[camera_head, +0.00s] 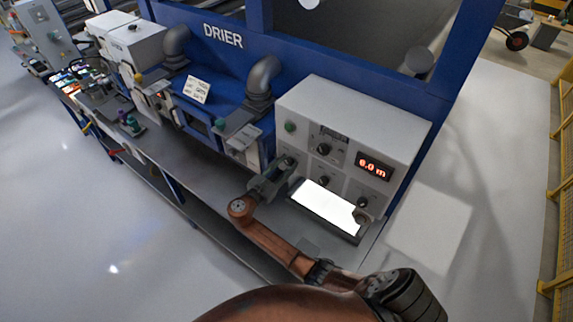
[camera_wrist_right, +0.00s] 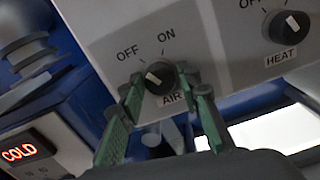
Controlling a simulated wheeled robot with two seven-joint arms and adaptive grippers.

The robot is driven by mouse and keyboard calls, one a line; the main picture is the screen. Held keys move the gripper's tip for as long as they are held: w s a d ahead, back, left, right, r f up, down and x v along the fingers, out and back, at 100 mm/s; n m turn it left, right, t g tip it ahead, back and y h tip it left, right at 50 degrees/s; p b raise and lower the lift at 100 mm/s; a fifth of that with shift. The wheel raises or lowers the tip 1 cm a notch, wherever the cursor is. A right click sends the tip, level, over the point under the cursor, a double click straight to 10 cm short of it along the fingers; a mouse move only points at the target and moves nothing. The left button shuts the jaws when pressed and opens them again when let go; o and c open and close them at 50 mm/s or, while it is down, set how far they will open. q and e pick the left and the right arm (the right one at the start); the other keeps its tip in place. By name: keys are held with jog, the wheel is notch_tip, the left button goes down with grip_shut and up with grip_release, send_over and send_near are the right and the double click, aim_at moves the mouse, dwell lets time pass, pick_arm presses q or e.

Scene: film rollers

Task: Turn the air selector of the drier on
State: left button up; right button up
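The air selector (camera_wrist_right: 159,77) is a black round knob with a white pointer, on the pale panel above the AIR label in the right wrist view. Its pointer leans up and left towards OFF; ON is up and right. My right gripper (camera_wrist_right: 162,84) has its green-padded fingers on either side of the knob, with small gaps seeming to show. In the head view the right gripper (camera_head: 280,172) is at the lower left of the drier's control box (camera_head: 345,110), partly covering the air selector. My left gripper is not in view.
The HEAT knob (camera_wrist_right: 288,26) is right of the air selector. A lit white panel (camera_head: 325,204) lies in front of the control box. A red display (camera_head: 374,167) reads 0.0 m. A COLD display (camera_wrist_right: 20,152) glows at left. A long bench (camera_head: 185,165) runs along the drier.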

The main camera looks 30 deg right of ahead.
jog(key=c, duration=0.7)
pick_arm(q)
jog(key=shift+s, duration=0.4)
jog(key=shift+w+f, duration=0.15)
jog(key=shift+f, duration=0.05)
pick_arm(e)
jog(key=shift+m+b, duration=0.35)
jog(key=shift+m, duration=0.05)
jog(key=m+b, duration=0.4)
jog(key=shift+f+m, duration=0.15)
jog(key=shift+m, duration=0.25)
jog(key=m+b, duration=0.4)
jog(key=shift+m, duration=0.4)
pick_arm(q)
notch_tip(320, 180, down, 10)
jog(key=b, duration=0.2)
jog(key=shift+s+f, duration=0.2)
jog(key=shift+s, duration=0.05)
pick_arm(e)
jog(key=shift+m, duration=0.8)
jog(key=shift+r, duration=0.2)
